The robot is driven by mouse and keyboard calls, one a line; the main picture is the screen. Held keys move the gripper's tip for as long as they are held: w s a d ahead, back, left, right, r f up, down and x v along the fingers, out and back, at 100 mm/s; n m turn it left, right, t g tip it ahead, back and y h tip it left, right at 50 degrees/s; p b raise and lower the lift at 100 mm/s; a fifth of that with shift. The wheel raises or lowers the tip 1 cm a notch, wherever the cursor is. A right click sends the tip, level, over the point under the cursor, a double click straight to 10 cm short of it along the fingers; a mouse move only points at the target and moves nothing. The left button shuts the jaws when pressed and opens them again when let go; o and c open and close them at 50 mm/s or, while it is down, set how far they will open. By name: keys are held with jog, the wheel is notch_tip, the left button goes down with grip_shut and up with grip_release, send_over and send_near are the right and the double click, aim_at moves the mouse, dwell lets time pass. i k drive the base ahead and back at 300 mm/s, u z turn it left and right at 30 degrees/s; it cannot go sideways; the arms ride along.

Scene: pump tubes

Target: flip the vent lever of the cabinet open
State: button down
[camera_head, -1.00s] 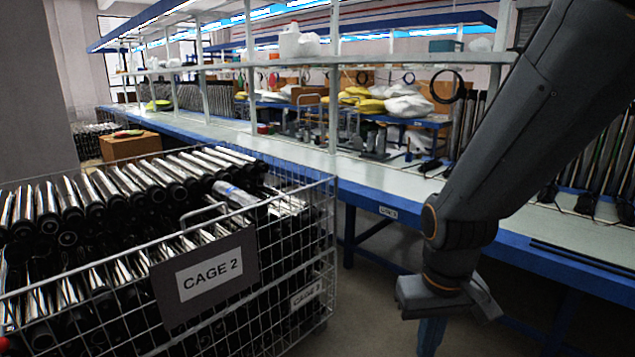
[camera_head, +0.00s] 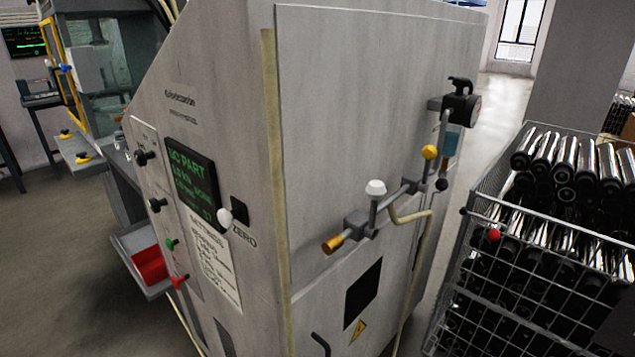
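The grey cabinet (camera_head: 345,110) fills the middle of the view, its side panel facing me. On that panel runs a pipe assembly with a white-capped lever or knob (camera_head: 376,187) standing upright. A yellow ball knob (camera_head: 429,152) and a black ball knob (camera_head: 441,185) sit to its right. A brass-coloured end fitting (camera_head: 334,244) is at the lower left. No label I can read tells which one is the vent lever. My gripper is not in view.
A black regulator with a gauge (camera_head: 461,101) sits above the pipe. A display (camera_head: 190,180), a white knob (camera_head: 224,217) by "ZERO" and a red bin (camera_head: 150,265) are at left. A wire cage of tubes (camera_head: 480,262) stands close at right.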

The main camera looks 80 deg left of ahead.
aim_at(375, 189)
jog(key=u, duration=2.55)
